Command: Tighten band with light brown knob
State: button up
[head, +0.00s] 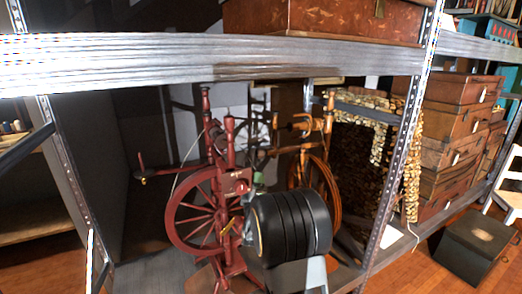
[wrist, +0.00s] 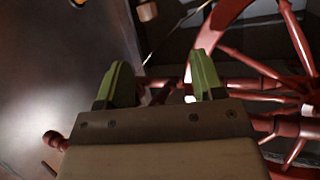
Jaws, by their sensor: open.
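A dark red spinning wheel (head: 190,205) stands on the lower shelf in the head view. Its rim and spokes (wrist: 290,40) fill the upper right of the wrist view. A small tan rounded piece (wrist: 147,11), possibly the light brown knob, shows at the top of the wrist view, beyond the fingertips. A thin pale line, which may be the band, runs near it. My gripper (wrist: 162,62) is open, its two green fingers apart with nothing clearly held between them. In the head view my black arm covers the wheel's lower right and most of my gripper.
A brown spinning wheel (head: 316,180) stands behind to the right. A metal shelf beam (head: 200,62) crosses above, and an upright post (head: 395,165) stands to the right. A dark red knobbed rod (wrist: 53,138) lies left of my gripper. Stacked brown cases (head: 450,150) are farther right.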

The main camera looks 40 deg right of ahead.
aim_at(261, 153)
jog(key=shift+h, duration=0.4)
jog(key=x, duration=1.4)
jog(key=shift+s+d+r, duration=0.35)
jog(key=shift+d, duration=0.05)
